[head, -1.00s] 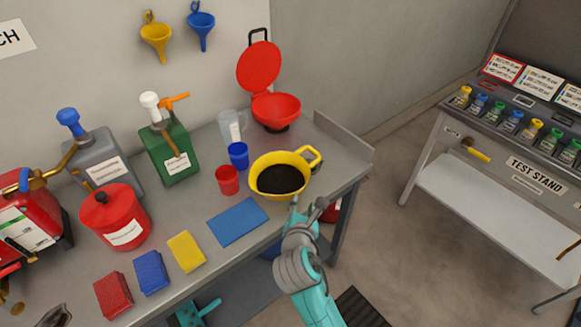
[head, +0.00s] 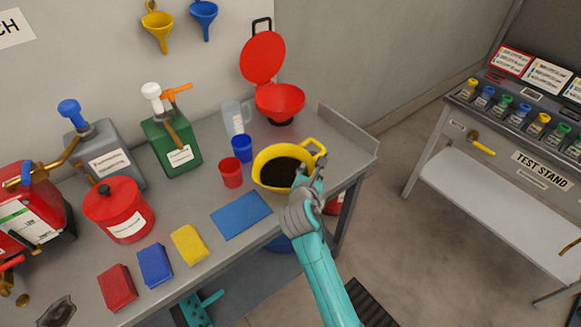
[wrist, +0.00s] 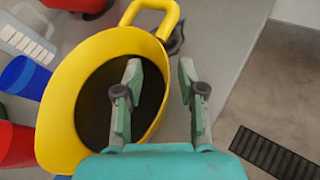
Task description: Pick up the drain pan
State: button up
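The drain pan (head: 262,170) is a round yellow pan with dark contents and a loop handle on its far right side. It sits near the right end of the grey bench. My gripper (head: 313,172) is at the pan's right rim in the head view. In the wrist view, the pan (wrist: 62,105) fills the left half, with its handle at the top. My gripper (wrist: 160,80) is open there, one finger over the dark inside and the other outside the right rim. I cannot tell whether either finger touches the pan.
A red cup (head: 231,173) and a blue cup (head: 242,149) stand close left of the pan. A red funnel with raised lid (head: 279,102) stands behind it. A blue cloth (head: 241,215) lies in front. The test stand (head: 530,180) is apart at right.

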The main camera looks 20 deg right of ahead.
jog(key=shift+x, duration=1.25)
grip_shut()
jog(key=shift+r, duration=0.1)
